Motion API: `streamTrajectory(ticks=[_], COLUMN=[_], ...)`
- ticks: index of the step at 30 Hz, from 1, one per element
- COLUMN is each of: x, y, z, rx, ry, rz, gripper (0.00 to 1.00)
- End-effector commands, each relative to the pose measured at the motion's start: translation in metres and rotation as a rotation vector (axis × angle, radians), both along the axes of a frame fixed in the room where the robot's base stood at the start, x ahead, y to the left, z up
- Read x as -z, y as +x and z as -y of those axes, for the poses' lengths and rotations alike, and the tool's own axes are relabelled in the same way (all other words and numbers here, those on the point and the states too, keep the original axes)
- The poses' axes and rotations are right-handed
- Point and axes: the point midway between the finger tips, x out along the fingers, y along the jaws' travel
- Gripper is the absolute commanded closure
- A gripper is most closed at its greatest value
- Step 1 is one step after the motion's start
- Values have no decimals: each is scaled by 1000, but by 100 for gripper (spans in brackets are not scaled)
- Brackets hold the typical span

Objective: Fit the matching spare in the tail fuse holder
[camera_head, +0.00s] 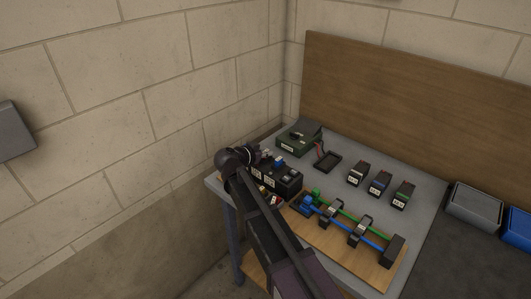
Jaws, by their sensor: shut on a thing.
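A black block with white labels (290,187) stands at the left part of the grey table and looks like the fuse holders. My arm partly covers it, and I cannot tell which holder is the tail one. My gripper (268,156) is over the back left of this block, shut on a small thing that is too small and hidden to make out. A small blue piece (280,162) shows by the fingertips; I cannot tell whether it is held or seated in the block. Small dark holders with labels and coloured parts, a plain one (358,173), a blue one (380,183) and a green one (403,195), stand apart in a row.
A green box (299,138) with red wires stands at the back, beside a small black tray (328,161). A wooden board (372,272) carries blue and green tubes in clamps. A grey bin (475,206) and a blue bin (520,229) stand right. Walls enclose the back and left.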

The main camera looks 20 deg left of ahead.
Motion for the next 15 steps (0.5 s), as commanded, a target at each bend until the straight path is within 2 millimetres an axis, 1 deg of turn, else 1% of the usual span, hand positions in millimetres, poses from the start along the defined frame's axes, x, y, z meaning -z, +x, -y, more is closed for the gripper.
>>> streamTrajectory(ticks=[1,2,3,15], x=[2,1,0,0], y=[0,0,0,-1], z=[0,0,0,-1], rx=[0,0,0,0], ry=[0,0,0,0], rz=[0,0,0,0], gripper=[100,73,67,67])
